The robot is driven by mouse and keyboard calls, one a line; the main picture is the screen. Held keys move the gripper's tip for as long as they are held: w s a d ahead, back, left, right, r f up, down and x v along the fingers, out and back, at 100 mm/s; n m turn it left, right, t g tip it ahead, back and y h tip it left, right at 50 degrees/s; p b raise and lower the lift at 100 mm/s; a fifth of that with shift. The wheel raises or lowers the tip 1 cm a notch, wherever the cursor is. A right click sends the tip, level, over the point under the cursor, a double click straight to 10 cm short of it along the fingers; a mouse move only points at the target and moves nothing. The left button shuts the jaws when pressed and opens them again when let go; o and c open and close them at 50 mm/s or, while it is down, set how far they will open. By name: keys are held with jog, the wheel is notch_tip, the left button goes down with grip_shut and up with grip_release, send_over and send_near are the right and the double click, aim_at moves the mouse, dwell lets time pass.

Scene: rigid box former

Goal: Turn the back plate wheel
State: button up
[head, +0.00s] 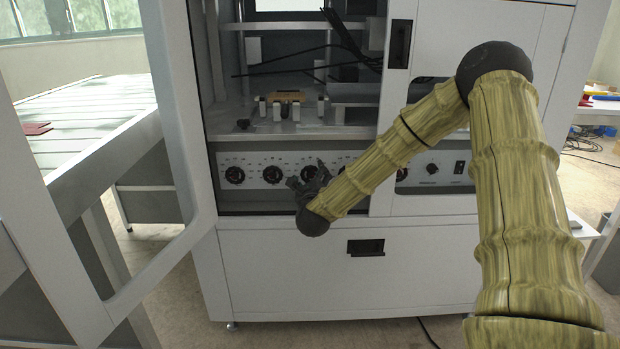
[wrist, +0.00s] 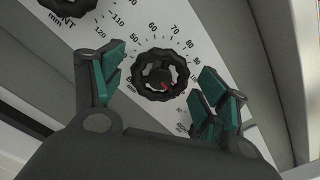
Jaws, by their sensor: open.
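A black scalloped wheel (wrist: 143,64) with a red pointer sits on a white scale panel in the wrist view. My gripper (wrist: 164,76) is open, with green-padded fingers on the left and right of this wheel and visible gaps to it. A second black wheel (wrist: 68,5) is cut off at the upper left; a label ending in "NT" and "mm" is beside it. In the head view my gripper (head: 311,180) is in front of the row of wheels and partly hides it. The left wheel (head: 235,174) and another wheel (head: 272,174) show clearly. I cannot read which is the back plate wheel.
The wheel panel is recessed below the machine's work deck (head: 240,130). An open door frame (head: 175,130) stands on the left. A control panel with a knob (head: 432,169) and a switch is on the right. A drawer handle (head: 366,248) is below.

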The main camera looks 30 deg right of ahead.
jog(key=shift+w+d, duration=0.4)
jog(key=shift+w, duration=0.15)
jog(key=shift+c, duration=0.2)
jog(key=c, duration=1)
